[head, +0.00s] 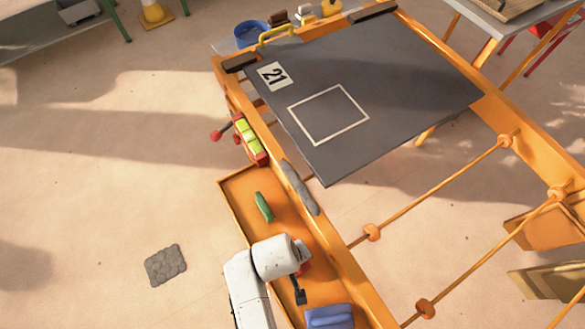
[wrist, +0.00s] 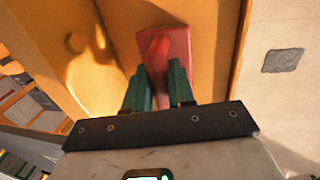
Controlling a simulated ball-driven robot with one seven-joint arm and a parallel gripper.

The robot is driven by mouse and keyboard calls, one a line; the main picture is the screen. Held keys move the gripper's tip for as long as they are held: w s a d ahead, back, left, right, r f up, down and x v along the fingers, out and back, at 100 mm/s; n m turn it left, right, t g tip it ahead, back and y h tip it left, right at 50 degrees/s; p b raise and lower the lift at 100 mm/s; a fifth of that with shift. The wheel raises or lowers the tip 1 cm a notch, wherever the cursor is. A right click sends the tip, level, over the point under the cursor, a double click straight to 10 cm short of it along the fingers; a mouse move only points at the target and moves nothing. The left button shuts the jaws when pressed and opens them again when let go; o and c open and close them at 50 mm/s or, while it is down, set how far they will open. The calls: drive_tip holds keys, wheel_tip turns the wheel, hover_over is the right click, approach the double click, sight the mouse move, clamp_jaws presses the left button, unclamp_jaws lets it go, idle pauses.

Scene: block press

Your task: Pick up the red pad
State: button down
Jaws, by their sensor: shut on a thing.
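The red pad (wrist: 183,42) lies in the orange tray, with a raised grip along its middle in the wrist view. My gripper (wrist: 159,80) has its two green fingers closed on either side of that grip. In the head view my gripper (head: 301,287) is over the lower part of the tray (head: 238,210), and only a small red piece of the pad (head: 304,269) shows beside my wrist. Whether the pad is lifted off the tray floor cannot be told.
A green pad (head: 264,207) and a blue pad (head: 330,317) lie in the same tray. A dark board (head: 400,85) with a white square outline and "21" is at the top. A red-knobbed lever (head: 216,135) juts left. Orange rails (head: 440,190) cross at right.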

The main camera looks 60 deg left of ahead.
drive_tip(key=shift+r, duration=0.15)
drive_tip(key=shift+r, duration=0.2)
drive_tip(key=r, duration=0.3)
drive_tip(key=shift+s+r+p, duration=0.2)
drive_tip(key=shift+s+p, duration=0.1)
drive_tip(key=shift+p, duration=0.05)
drive_tip(key=s+d+r, duration=0.2)
drive_tip(key=s+r, duration=0.7)
drive_tip(key=s, duration=0.4)
drive_tip(key=shift+s+d, duration=0.1)
